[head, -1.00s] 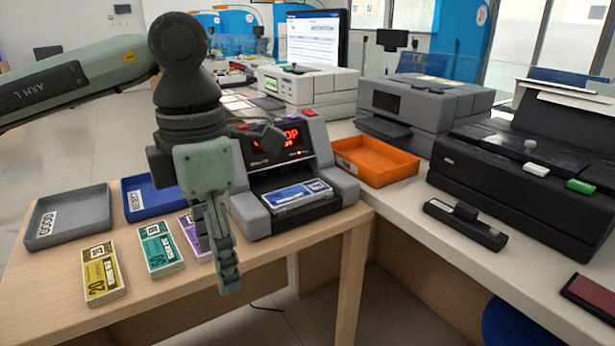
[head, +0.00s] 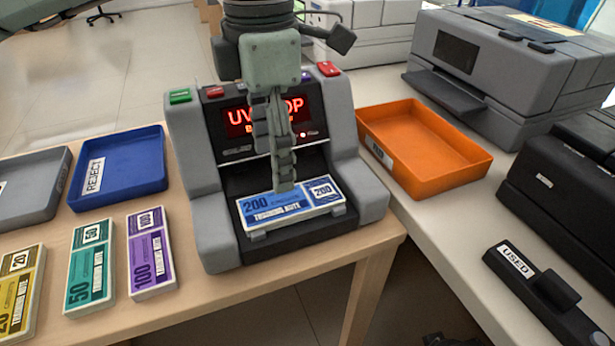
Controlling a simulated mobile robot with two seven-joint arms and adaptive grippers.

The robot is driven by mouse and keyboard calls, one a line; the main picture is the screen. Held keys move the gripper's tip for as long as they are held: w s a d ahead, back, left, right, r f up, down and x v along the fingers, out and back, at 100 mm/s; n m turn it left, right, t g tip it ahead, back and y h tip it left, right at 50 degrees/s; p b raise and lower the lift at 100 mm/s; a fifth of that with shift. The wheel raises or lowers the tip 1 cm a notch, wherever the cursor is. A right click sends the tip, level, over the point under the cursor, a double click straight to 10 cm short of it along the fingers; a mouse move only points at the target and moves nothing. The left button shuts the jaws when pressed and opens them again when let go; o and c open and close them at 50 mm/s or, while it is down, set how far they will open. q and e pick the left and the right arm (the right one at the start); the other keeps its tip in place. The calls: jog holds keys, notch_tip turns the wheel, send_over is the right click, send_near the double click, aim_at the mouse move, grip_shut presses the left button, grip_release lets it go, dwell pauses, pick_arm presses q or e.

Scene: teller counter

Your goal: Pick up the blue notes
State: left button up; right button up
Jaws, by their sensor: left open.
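The blue notes (head: 268,208), a stack marked 200, lie flat on the front tray of the grey and black note machine (head: 208,222). The machine's red display reads partly "UV" and "OP"; my gripper covers the middle. My left gripper (head: 284,188) comes down from above in front of the display. Its fingertips are over the back edge of the blue notes, near their middle. The fingers line up one behind the other, so the gap between them is hidden. Whether the tips touch the notes cannot be told. My right gripper is not in view.
Purple notes (head: 151,252), teal notes (head: 90,268) and yellow notes (head: 17,290) lie on the wooden table at left. Behind them are a blue REJECT tray (head: 150,180) and a grey tray (head: 50,190). An empty orange tray (head: 450,187) sits right of the machine.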

aim_at(272, 205)
pick_arm(q)
jog(key=shift+w+f, duration=0.1)
jog(key=shift+f, duration=0.4)
jog(key=f, duration=0.3)
jog(key=f+p, duration=0.1)
jog(key=f, duration=0.1)
jog(key=shift+s+a+f, duration=0.25)
jog(key=shift+a, duration=0.15)
jog(key=shift+f, duration=0.6)
jog(key=shift+w, duration=0.1)
jog(key=c, duration=0.9)
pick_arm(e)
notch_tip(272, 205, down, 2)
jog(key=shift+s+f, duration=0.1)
pick_arm(q)
jog(key=shift+r, duration=0.15)
